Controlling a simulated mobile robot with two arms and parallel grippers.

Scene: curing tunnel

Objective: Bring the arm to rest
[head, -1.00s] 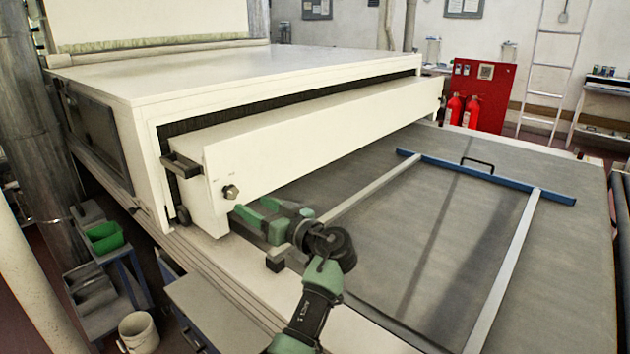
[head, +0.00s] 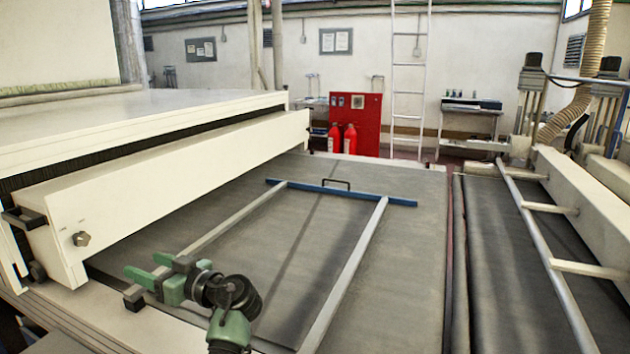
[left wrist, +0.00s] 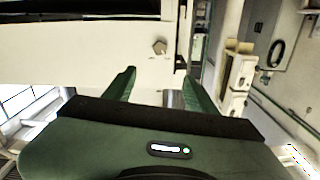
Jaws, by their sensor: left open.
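My left arm (head: 230,325) shows at the bottom of the head view, with its green left gripper (head: 143,267) above the near left end of the grey belt. The gripper's two green fingers are apart, and nothing shows held between them. They point left toward the near end of the long white hood (head: 170,165), to the right of its hex knob (head: 80,239). In the left wrist view both fingers (left wrist: 160,92) are spread, with the knob (left wrist: 160,46) beyond them on the white face. My right gripper is not in view.
A frame with a blue crossbar (head: 385,199), black handle (head: 337,182) and grey side rails (head: 350,265) lies over the belt (head: 420,260). The left rail's end is close to the gripper. A second dark belt (head: 510,270) with a white pipe rail is at right.

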